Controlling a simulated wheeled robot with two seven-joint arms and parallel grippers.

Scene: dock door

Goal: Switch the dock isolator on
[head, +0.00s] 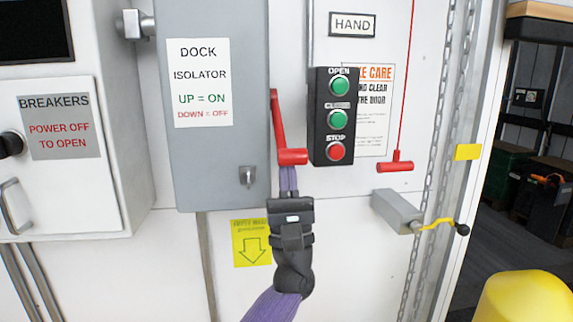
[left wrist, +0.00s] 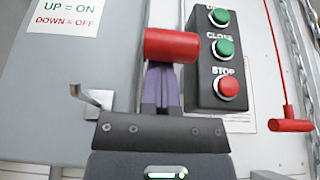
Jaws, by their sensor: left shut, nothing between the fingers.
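The dock isolator is a grey box (head: 205,150) with a label reading UP = ON, DOWN = OFF. Its red lever (head: 278,120) is on the box's right side and slants down to a red crossbar grip (head: 291,157) at its lower end. In the left wrist view the grip (left wrist: 172,46) is large, just beyond the fingertips. My left gripper (head: 288,172) is shut and empty, its purple fingers directly below the grip. It also shows in the left wrist view (left wrist: 161,72). I cannot tell whether the fingertips touch the grip. My right gripper is not in view.
A black button box (head: 321,140) with OPEN, CLOSE and STOP buttons is close right of the lever. A red pull handle (head: 395,167) hangs on a cord further right, above a grey crank box (head: 397,211). A breaker cabinet (head: 120,120) stands left. A yellow post (head: 525,298) is lower right.

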